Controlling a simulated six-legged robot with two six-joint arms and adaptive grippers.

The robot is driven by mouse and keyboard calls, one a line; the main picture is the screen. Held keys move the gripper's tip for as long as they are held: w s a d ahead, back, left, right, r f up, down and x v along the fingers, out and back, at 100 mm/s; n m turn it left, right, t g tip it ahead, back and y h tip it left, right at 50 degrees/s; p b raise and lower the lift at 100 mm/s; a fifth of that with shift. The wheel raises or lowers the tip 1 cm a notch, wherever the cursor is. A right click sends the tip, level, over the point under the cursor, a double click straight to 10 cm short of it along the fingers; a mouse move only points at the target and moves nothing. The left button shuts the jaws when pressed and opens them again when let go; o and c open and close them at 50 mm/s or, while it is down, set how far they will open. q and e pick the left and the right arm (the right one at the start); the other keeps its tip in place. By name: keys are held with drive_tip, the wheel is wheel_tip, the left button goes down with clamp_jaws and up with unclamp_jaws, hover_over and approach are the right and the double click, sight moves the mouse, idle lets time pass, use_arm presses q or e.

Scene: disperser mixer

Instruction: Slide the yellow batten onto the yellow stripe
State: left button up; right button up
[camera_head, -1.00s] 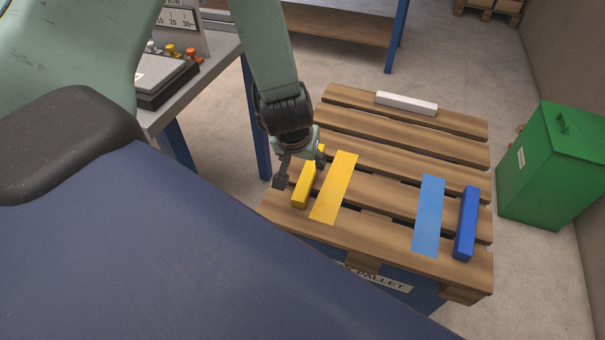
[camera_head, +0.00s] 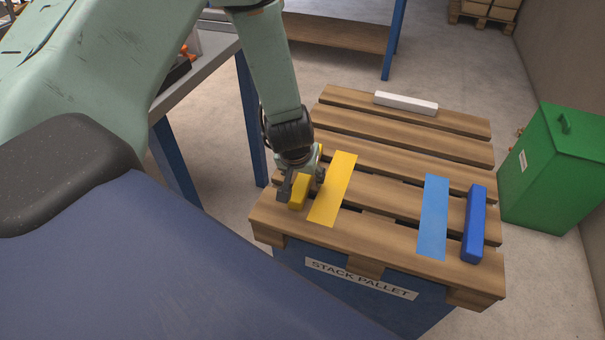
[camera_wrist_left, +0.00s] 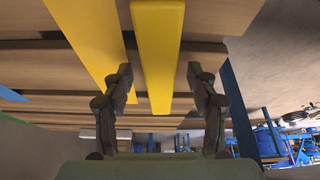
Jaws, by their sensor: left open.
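The yellow batten (camera_head: 298,193) lies on the pallet just left of the yellow stripe (camera_head: 333,188), a narrow gap between them and roughly parallel. My left gripper (camera_head: 303,190) is at the batten, covering its far part in the head view. In the left wrist view the open fingers (camera_wrist_left: 160,90) stand on either side of the batten (camera_wrist_left: 158,50), with space visible on both sides. The stripe (camera_wrist_left: 92,38) shows there to the left, partly behind one finger. My right gripper is not in view.
The wooden pallet (camera_head: 385,235) also carries a blue stripe (camera_head: 433,217), a blue batten (camera_head: 474,224) and a white batten (camera_head: 405,103) at the back. A green bin (camera_head: 556,165) stands to the right. A grey-topped table (camera_head: 205,70) stands at the left.

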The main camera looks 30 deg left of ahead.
use_arm(q)
drive_tip(key=shift+w, duration=0.1)
clamp_jaws()
idle(0.5)
drive_tip(key=shift+d, duration=0.15)
drive_tip(key=shift+w+d+b, duration=0.25)
drive_tip(key=shift+d, duration=0.45)
drive_tip(key=shift+w+d+b, duration=0.2)
drive_tip(key=shift+d, duration=0.55)
drive_tip(key=shift+w+d+b, duration=0.25)
drive_tip(key=shift+d, duration=0.45)
drive_tip(key=shift+w+d, duration=0.2)
drive_tip(key=shift+d, duration=0.35)
drive_tip(key=shift+w+d, duration=0.15)
drive_tip(key=shift+d, duration=0.4)
